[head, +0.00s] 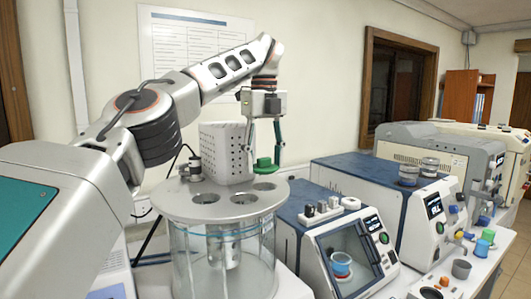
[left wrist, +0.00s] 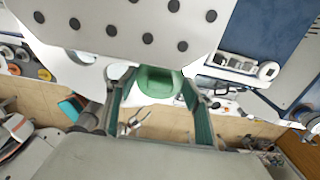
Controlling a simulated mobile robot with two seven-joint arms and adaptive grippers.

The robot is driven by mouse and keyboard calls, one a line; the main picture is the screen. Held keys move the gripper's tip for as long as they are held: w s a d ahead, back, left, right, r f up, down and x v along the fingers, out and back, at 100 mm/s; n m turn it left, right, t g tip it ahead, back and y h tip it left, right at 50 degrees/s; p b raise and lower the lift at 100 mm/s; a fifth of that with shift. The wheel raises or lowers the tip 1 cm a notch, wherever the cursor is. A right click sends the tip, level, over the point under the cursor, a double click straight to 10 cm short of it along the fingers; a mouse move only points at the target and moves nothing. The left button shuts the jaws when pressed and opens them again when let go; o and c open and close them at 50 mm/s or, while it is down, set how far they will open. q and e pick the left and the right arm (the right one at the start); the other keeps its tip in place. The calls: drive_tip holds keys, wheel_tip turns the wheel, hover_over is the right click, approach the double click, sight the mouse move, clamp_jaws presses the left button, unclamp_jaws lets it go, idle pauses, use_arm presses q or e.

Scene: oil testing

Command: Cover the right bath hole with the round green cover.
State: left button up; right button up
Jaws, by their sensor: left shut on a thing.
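The round green cover (head: 264,164) hangs between the fingertips of my left gripper (head: 265,155), which is shut on it. In the left wrist view the cover (left wrist: 158,82) shows between the two fingers of the gripper (left wrist: 156,100). The bath is a glass vessel with a round metal lid (head: 222,213). Its lid has several holes: a left hole (head: 205,198), a front hole (head: 244,199) and a right hole (head: 263,186), all uncovered. The cover is above the lid's right rear part, close over the right hole in the picture; the exact gap is hard to tell. My right gripper is out of view.
A perforated metal box (head: 222,153) stands at the lid's rear, left of the gripper. A blue-topped tester (head: 335,225) stands right of the bath, with a larger blue and white machine (head: 385,190) behind it. Free air lies above the lid's front.

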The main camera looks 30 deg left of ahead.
sight(264, 166)
use_arm(q)
drive_tip(key=shift+f, duration=1.8)
drive_tip(key=shift+f+b, duration=0.3)
drive_tip(key=shift+f, duration=0.15)
drive_tip(key=o, duration=0.8)
